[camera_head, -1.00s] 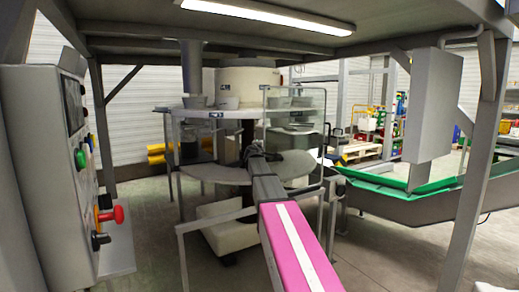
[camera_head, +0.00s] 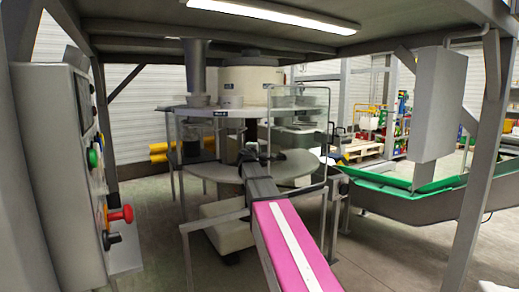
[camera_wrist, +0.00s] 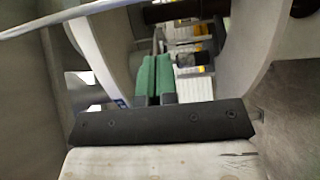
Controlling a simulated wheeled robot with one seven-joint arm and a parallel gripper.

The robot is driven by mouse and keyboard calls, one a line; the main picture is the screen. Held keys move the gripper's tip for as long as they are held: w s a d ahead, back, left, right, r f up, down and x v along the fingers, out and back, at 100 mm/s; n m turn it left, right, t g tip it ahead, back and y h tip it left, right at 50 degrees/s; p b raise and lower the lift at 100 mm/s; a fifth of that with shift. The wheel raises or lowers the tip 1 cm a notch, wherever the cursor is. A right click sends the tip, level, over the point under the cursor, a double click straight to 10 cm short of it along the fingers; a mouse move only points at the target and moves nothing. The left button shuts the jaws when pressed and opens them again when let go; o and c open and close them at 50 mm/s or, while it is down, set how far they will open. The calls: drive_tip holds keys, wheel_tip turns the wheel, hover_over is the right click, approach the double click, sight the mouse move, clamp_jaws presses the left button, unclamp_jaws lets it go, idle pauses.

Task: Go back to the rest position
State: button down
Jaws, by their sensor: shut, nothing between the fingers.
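My gripper (camera_wrist: 154,80) shows in the wrist view as two green fingers side by side, shut with nothing held between them. It is close among grey machine panels, with a black bolted bar (camera_wrist: 165,122) and a worn pale surface (camera_wrist: 160,162) in the foreground. I cannot make out my gripper in the head view. The round net clipper machine (camera_head: 250,85) stands in the middle of that view, with a lower grey disc (camera_head: 215,171). A pink and white belt (camera_head: 290,240) runs from it towards me.
A control box (camera_head: 50,150) with a red knob (camera_head: 121,214) stands close on the left. A green-lined conveyor (camera_head: 400,187) and a steel post (camera_head: 475,200) are on the right. Metal rails (camera_head: 187,265) flank the belt. Some floor is bare at lower right.

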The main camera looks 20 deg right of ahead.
drive_tip(key=s+a+f+m+g+y, duration=0.1)
drive_tip(key=s+f+m+g, duration=0.15)
drive_tip(key=s+f, duration=0.55)
drive_tip(key=s+f+m+g+y, duration=0.1)
drive_tip(key=s+f+m+g, duration=0.15)
drive_tip(key=f, duration=0.85)
drive_tip(key=s+a+f+m+g+y, duration=0.1)
drive_tip(key=s+f+m+g, duration=0.15)
drive_tip(key=s+f, duration=0.55)
drive_tip(key=s+a+f+m+g+y, duration=0.2)
drive_tip(key=s+a+f+g+y, duration=0.1)
drive_tip(key=s+f, duration=0.6)
drive_tip(key=s+a+f+m+g+y, duration=0.2)
drive_tip(key=s+a+f+g, duration=0.3)
drive_tip(key=s+f, duration=0.4)
drive_tip(key=shift+s+f+m+y, duration=0.2)
drive_tip(key=shift+f+m+y, duration=0.2)
drive_tip(key=shift+f, duration=0.3)
drive_tip(key=shift+a, duration=0.1)
